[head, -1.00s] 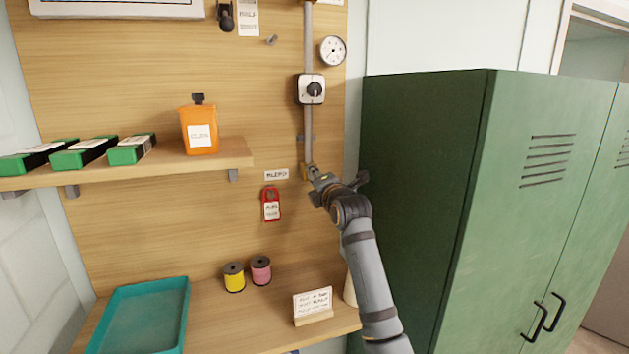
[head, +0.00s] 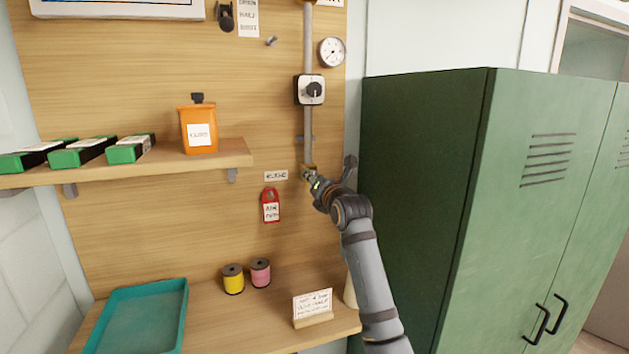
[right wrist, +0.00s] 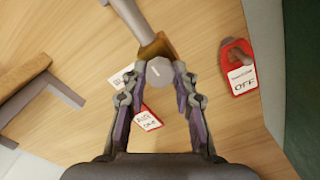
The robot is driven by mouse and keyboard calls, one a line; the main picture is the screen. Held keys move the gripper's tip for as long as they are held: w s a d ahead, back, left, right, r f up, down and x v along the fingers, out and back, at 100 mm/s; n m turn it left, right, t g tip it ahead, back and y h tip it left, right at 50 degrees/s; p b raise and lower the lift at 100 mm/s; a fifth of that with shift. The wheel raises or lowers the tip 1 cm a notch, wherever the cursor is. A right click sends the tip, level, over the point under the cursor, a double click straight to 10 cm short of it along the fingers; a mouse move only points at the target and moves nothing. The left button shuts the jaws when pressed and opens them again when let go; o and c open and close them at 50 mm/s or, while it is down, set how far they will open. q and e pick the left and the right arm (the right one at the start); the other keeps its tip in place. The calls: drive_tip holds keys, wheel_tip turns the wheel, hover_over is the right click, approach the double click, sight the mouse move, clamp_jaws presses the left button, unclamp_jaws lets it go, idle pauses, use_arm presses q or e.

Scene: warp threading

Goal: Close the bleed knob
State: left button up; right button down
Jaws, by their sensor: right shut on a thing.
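The bleed knob (right wrist: 160,71) is a small grey faceted knob on a brass fitting (right wrist: 156,47) at the lower end of the grey pipe. The brass fitting also shows in the head view (head: 308,171), beside the white BLEED label (head: 276,176). My right gripper (right wrist: 161,76) is shut on the knob, one finger on each side; in the head view it reaches the fitting from the lower right (head: 312,180). The gripper mostly hides the knob in the head view. My left gripper is not in view.
A red lock with a white tag (head: 271,206) hangs left of the gripper. Another red tag (right wrist: 240,72) hangs to the right in the wrist view. A green locker (head: 420,200) stands close on the right.

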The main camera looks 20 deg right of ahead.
drive_tip(key=shift+f, duration=0.15)
drive_tip(key=c, duration=1)
unclamp_jaws()
drive_tip(key=shift+c, duration=0.2)
drive_tip(key=s, duration=1.2)
drive_tip(key=shift+d, duration=0.2)
